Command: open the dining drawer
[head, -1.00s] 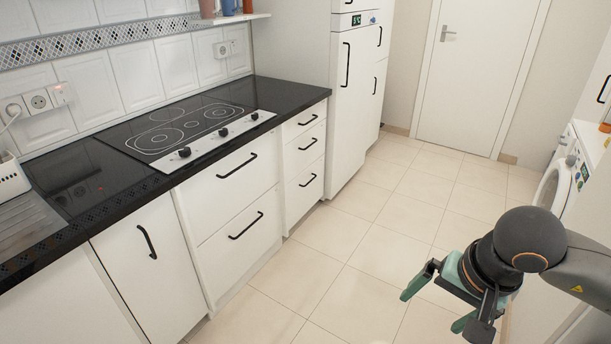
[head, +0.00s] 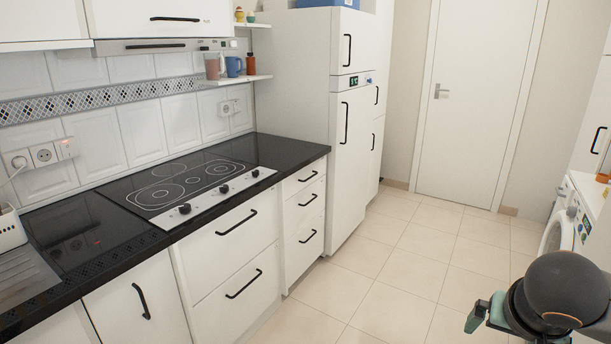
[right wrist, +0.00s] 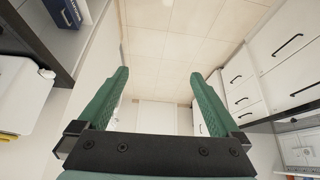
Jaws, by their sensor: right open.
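White drawers with black bar handles line the left counter in the head view. Two wide ones, an upper drawer (head: 218,244) and a lower drawer (head: 218,302), sit below the cooktop. A narrower stack of three drawers (head: 293,188) stands to their right. I cannot tell which one is the dining drawer; all look closed. My right gripper (head: 487,312) is at the lower right, across the floor from these drawers, partly cut off by the frame. In the right wrist view its green fingers (right wrist: 158,76) are spread apart and empty, with white drawers (right wrist: 238,82) at the right. My left gripper is out of view.
A black cooktop (head: 180,183) is set in the dark counter. A tall white fridge (head: 345,120) stands beyond the drawers. A washing machine (head: 570,222) is at the right, and a closed white door (head: 480,100) at the back. The tiled floor (head: 400,265) between is clear.

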